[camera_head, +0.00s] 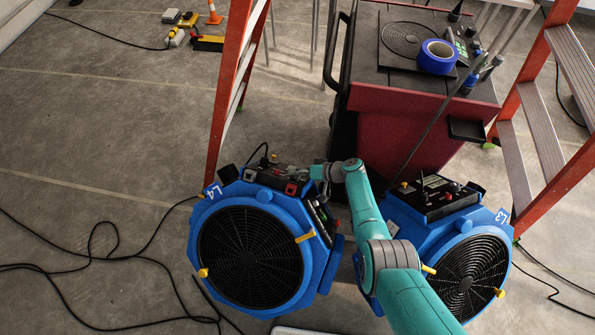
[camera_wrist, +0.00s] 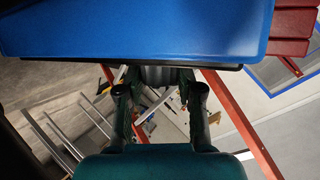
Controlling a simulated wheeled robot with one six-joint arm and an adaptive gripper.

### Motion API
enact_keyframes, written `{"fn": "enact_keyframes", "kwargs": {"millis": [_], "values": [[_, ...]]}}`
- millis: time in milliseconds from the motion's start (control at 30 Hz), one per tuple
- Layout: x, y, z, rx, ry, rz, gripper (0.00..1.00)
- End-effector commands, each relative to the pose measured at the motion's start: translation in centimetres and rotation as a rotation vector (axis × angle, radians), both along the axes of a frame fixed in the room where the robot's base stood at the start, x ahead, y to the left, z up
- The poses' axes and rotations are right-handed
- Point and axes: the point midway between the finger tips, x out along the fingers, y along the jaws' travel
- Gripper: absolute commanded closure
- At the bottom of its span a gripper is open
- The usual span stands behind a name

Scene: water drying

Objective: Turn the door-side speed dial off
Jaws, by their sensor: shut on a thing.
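Two blue floor fans stand side by side: the left fan marked L4 (camera_head: 210,270) and the right fan marked L3 (camera_head: 400,215). The left fan has a dark control panel (camera_head: 262,178) on top with small red and grey parts. My gripper (camera_head: 312,172) is at the right end of this panel, shut on a small part there that I take to be a speed dial; the fingers hide it. In the wrist view my gripper's two fingers (camera_wrist: 160,92) reach up under a big blue surface (camera_wrist: 140,30). The right fan's panel (camera_head: 440,192) shows small knobs and is untouched.
A red cart (camera_head: 405,125) with blue tape (camera_head: 437,56) stands behind the fans. Orange ladders rise at the left (camera_head: 226,90) and right (camera_head: 545,130). Black cables (camera_head: 100,262) lie on the floor at the left. The left floor is mostly clear.

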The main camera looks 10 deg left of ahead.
Motion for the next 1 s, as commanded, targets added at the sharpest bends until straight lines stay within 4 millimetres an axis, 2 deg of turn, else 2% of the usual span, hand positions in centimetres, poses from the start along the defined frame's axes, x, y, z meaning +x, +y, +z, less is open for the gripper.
{"fn": "enact_keyframes", "kwargs": {"millis": [633,667,700,767,1000], "values": [[-0.08,-0.07,-0.16,0.014,-0.002,0.015,0.99],[-0.09,-0.06,-0.15,0.014,-0.002,0.015,0.61],[-0.09,-0.06,-0.15,0.014,-0.002,0.015,0.51],[-0.08,-0.06,-0.14,0.014,-0.002,0.015,0.38],[-0.03,-0.03,-0.08,0.015,-0.002,0.015,0.38]]}}
